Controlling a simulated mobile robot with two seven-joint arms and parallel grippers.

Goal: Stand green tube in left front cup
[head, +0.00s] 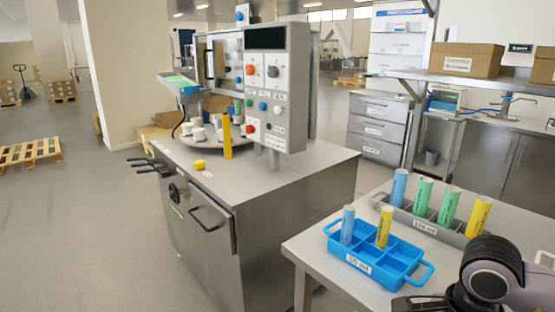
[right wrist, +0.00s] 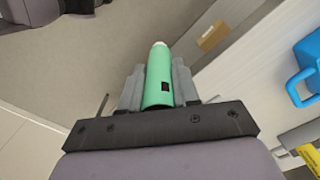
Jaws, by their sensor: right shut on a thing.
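In the right wrist view my right gripper (right wrist: 158,85) is shut on a green tube (right wrist: 158,75), which sticks out beyond the fingers with its pale tip away from the palm. In the head view my right arm is at the bottom right and its fingers are out of frame. White cups stand on a round plate (head: 212,149) in the machine; the front one at left is a white cup (head: 198,136). A yellow tube (head: 227,138) stands upright at the plate's front. The control panel partly hides the plate's right side. My left gripper is not in view.
A blue tray (head: 393,277) on the near table holds a blue and a yellow tube; it also shows in the right wrist view (right wrist: 306,75). A grey rack (head: 446,234) behind it holds several tubes. A yellow round piece (head: 199,164) lies on the steel counter (head: 275,180). The control panel (head: 268,90) overhangs the counter.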

